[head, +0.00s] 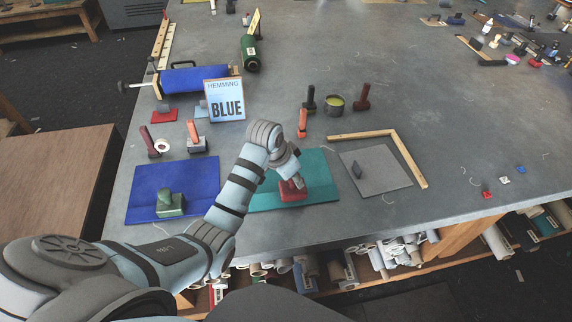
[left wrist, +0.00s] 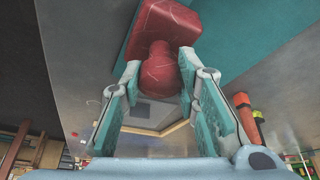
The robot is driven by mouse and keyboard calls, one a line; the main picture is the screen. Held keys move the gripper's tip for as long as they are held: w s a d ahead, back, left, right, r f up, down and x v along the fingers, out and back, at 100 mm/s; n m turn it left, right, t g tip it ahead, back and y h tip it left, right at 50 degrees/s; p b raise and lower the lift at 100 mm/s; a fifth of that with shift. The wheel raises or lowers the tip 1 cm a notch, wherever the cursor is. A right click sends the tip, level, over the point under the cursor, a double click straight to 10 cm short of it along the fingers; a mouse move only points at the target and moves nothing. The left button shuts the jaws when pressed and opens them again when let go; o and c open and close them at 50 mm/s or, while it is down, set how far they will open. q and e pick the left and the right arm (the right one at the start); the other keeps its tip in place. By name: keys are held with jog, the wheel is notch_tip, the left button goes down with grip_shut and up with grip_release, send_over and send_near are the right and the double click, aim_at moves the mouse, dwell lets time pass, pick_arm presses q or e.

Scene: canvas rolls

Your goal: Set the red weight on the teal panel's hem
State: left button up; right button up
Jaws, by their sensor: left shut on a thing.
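The teal panel (head: 322,168) lies on the table in front of me, partly hidden by my left arm in the head view. The red weight (head: 291,190) is over the panel's front part, near its front edge. My left gripper (head: 298,181) is shut on the weight's knob. In the left wrist view the red weight (left wrist: 165,28) has its round knob between the fingers (left wrist: 157,88), with teal panel (left wrist: 245,32) beside it. I cannot tell whether the weight's base touches the panel. My right gripper is not in view.
A blue panel (head: 205,178) with a green weight (head: 171,205) lies to the left. A grey panel (head: 377,181) and an L-shaped wooden frame (head: 409,160) lie to the right. A "HEMMING BLUE" sign (head: 226,99) stands behind. The table's front edge is close.

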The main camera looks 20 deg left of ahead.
pick_arm(q)
jog(key=shift+d+r, duration=0.1)
jog(key=shift+f, duration=0.2)
jog(key=o, duration=1.2)
jog(key=shift+f, duration=0.1)
jog(key=shift+c, duration=0.2)
jog(key=shift+s, duration=0.1)
jog(key=shift+r, duration=0.55)
jog(key=v, duration=1.1)
jog(key=shift+s+r, duration=0.25)
jog(key=shift+s, duration=0.05)
jog(key=shift+f, duration=0.1)
